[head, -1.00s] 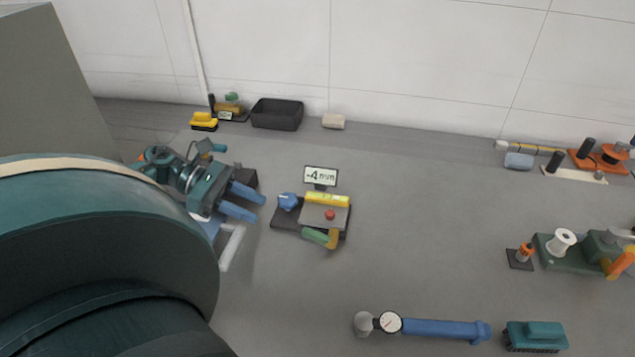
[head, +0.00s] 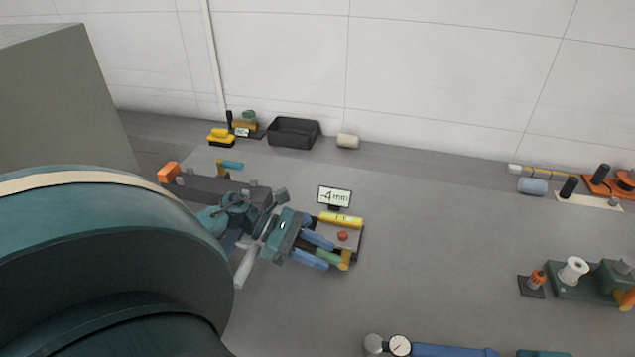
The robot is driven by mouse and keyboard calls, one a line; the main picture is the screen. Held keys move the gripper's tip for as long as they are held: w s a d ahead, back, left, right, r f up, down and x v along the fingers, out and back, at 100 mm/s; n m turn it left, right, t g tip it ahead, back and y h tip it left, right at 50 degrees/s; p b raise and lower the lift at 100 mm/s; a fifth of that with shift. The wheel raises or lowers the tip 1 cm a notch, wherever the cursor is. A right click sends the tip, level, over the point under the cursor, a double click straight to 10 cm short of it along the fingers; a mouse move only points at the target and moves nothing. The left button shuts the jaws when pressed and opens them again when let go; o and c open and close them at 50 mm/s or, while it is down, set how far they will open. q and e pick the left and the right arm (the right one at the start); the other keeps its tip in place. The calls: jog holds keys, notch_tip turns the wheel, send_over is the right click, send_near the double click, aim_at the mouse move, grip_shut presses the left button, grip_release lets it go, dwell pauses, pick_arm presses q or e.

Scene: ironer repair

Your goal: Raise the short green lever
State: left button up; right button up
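A small station with a "-4 mm" display (head: 335,196) stands on the grey bench. It has a yellow bar (head: 341,220), a red knob (head: 342,236) on a grey plate and a short green lever (head: 329,257) at its front, beside a yellow-orange piece (head: 345,262). My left gripper (head: 328,256) reaches in from the left with its blue fingers apart. The green lever's near end shows between the fingertips; I cannot tell if they touch it. The gripper hides the station's left side. My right gripper is not in view.
A dark bar with an orange end (head: 168,172) and a teal handle (head: 231,165) lies behind my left arm. A black bin (head: 293,133) stands at the back. A dial gauge (head: 400,346) with a blue tube lies in front.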

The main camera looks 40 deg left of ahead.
pick_arm(q)
grip_shut()
jog(key=shift+r, duration=0.1)
dwell(0.3)
